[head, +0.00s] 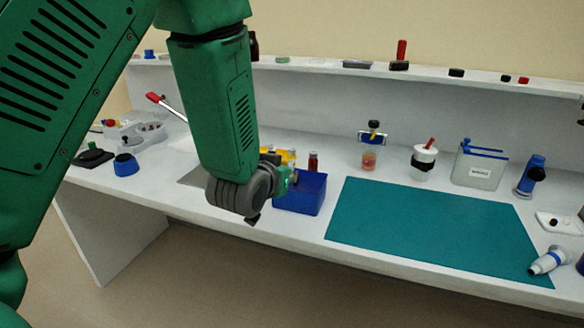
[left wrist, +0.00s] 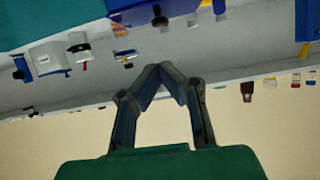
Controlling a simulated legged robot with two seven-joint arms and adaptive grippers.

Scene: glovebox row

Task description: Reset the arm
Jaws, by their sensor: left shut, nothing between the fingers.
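My left arm comes in from the left of the head view, large and green, bent down with its grey wrist (head: 240,192) over the bench's front edge. The wrist hides most of the left gripper there. In the left wrist view my left gripper (left wrist: 160,68) shows its two dark fingers meeting at the tips, shut and empty. Nothing is seen touching it. My right gripper is not in view.
A blue bin (head: 302,192) stands close beside the left wrist. The teal mat (head: 430,226) is bare in its middle. A bottle (head: 549,262) lies on its front right corner. Jars and a white container (head: 478,170) stand behind it. Small items line the shelf (head: 300,64).

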